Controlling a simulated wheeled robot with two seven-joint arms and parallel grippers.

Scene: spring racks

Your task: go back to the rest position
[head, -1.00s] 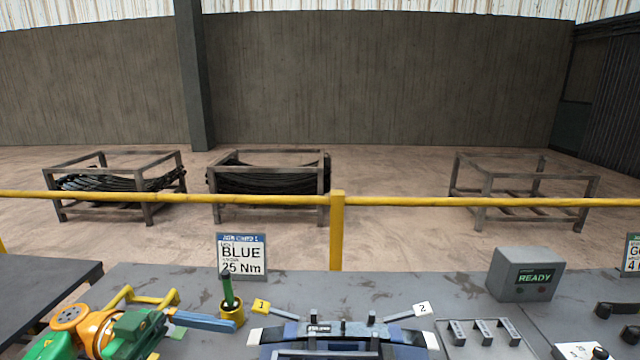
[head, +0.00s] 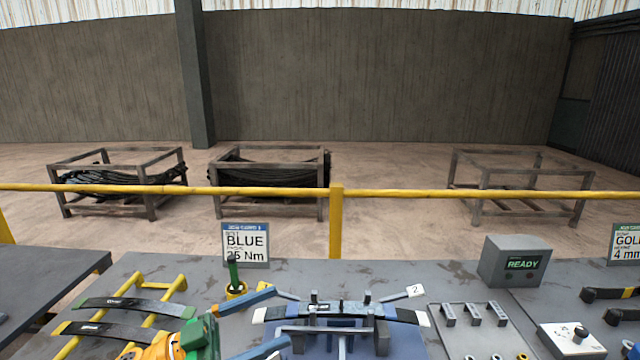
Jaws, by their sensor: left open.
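My left gripper (head: 276,316), on a green and orange wrist, is low in the head view. Its two blue fingers are spread apart and point right, with nothing seen between them. The fingers are beside the left end of a blue fixture (head: 300,346) that bears a dark leaf spring (head: 338,308) with pale tips. One finger passes close to the yellow cup (head: 236,292) holding a green-handled tool. My right gripper is not in view.
A yellow rack (head: 150,279) with dark leaf springs stands left on the grey bench. A READY box (head: 515,262), a grey clip plate (head: 470,335) and a knob box (head: 572,340) are to the right. A yellow rail (head: 450,194) crosses behind, before metal floor racks.

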